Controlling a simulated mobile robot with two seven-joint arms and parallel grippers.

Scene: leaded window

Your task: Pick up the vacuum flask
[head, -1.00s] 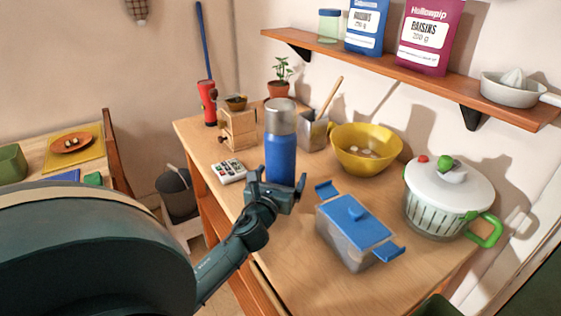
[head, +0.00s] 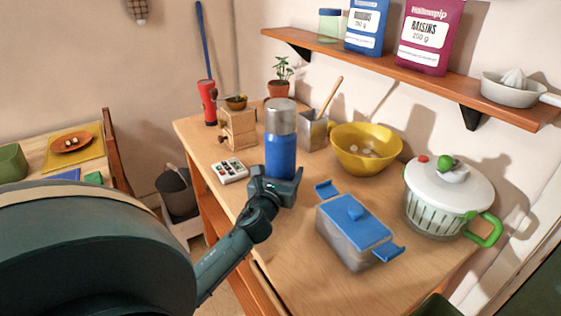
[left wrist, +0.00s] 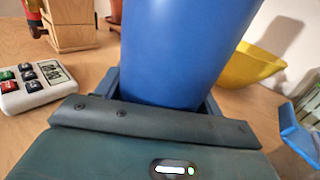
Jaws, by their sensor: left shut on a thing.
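The vacuum flask (head: 281,152) is blue with a silver top and stands upright over the wooden table in the head view. Its blue body (left wrist: 183,50) fills the middle of the left wrist view. My left gripper (head: 276,180) is shut on the lower part of the flask, with a finger on each side of it. The gripper (left wrist: 160,95) hides the flask's base, so I cannot tell whether it touches the table. My right gripper is not in view.
A blue-lidded container (head: 354,230) stands close to the right of the flask. A calculator-like keypad (head: 230,170) lies to its left. A wooden grinder (head: 238,130), a grey pot (head: 313,132) and a yellow bowl (head: 366,150) stand behind. A salad spinner (head: 445,205) is at right.

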